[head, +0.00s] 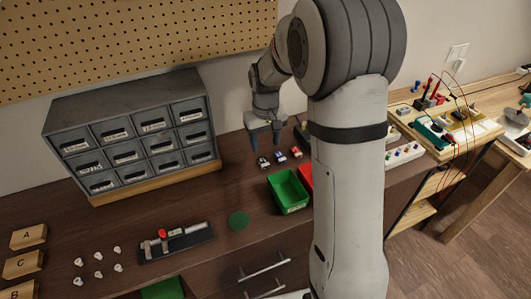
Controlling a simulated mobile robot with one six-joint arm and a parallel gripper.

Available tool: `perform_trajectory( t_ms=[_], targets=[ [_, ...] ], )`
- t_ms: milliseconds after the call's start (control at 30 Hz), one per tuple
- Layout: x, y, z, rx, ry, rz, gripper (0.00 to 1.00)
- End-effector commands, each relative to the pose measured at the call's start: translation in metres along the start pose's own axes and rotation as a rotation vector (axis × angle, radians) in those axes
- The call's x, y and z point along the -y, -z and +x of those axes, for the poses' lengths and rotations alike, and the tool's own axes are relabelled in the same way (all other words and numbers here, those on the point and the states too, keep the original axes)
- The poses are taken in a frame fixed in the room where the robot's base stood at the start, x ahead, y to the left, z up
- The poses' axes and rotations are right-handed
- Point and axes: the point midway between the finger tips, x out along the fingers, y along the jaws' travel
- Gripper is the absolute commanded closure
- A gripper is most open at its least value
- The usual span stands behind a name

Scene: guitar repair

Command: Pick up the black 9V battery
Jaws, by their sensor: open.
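Three small battery-like blocks stand in a row on the dark brown bench. The leftmost is a black block with a pale part (263,162), which looks like the black 9V battery. A blue and white block (280,157) and a red and white block (296,153) stand to its right. My gripper (265,142) points down with its jaws open and empty. In the picture it is just above the black block, apart from it. The exact height and depth between them cannot be told from this view.
A green bin (288,191) stands in front of the blocks, with a red bin (306,175) partly hidden behind my arm. A grey drawer cabinet (132,135) stands to the left. A green disc (238,219) and a black fixture (177,242) lie nearer the front.

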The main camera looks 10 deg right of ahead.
Motion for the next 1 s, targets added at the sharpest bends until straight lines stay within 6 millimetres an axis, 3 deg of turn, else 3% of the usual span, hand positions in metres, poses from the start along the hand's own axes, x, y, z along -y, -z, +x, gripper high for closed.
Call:
perform_trajectory(
  t_ms=[233,567,800,1000],
  targets=[
    [-0.004,0.023,0.025,0.025,0.005,-0.02,0.51],
    [-0.004,0.025,0.059,0.027,0.006,-0.023,0.51],
    [-0.005,0.029,0.093,0.029,0.006,-0.023,0.51],
    [-0.005,0.029,0.103,0.025,0.005,-0.024,0.51]
  ],
)
